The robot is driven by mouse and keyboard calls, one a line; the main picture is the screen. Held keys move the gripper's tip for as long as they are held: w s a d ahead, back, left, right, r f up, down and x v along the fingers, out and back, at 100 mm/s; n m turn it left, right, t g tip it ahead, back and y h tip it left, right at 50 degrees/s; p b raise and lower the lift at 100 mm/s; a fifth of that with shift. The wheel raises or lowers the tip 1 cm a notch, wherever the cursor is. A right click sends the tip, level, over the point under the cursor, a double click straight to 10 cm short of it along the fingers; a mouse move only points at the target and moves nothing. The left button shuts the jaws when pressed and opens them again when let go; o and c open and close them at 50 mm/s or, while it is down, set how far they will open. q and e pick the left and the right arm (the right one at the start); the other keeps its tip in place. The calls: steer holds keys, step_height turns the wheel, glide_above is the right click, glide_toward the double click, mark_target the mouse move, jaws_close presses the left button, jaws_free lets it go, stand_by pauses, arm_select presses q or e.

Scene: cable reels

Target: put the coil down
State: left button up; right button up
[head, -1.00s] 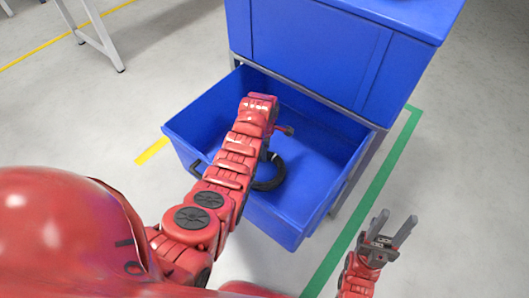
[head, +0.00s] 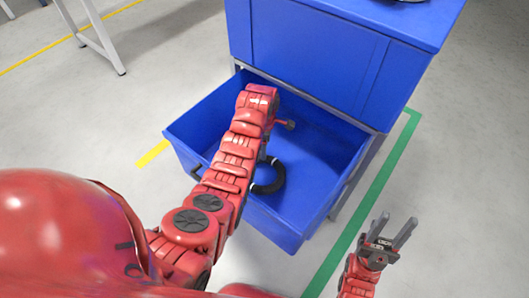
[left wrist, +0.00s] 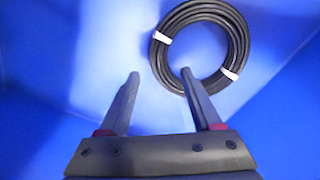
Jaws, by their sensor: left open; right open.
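The black coil (head: 271,178), tied with white bands, lies in the open blue drawer (head: 317,190), partly hidden behind my left arm in the head view. In the left wrist view the whole coil (left wrist: 204,43) shows as a flat ring on the blue floor. My left gripper (left wrist: 160,75) is open and empty there, with its right fingertip over or beside the coil's lower left edge; I cannot tell whether they touch. My right gripper (head: 395,230) is open and empty, outside the drawer at the right.
The blue cabinet (head: 305,50) stands behind the drawer. A dark item (head: 405,1) is cut off on its top. The drawer's walls surround my left gripper. A green floor line (head: 375,195) runs at the right. A grey-legged table (head: 95,35) stands at the far left.

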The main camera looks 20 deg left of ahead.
arm_select(q)
step_height(320, 180, up, 7)
steer(key=p, duration=0.1)
steer(key=shift+f+p, duration=0.15)
steer(key=shift+p, duration=0.15)
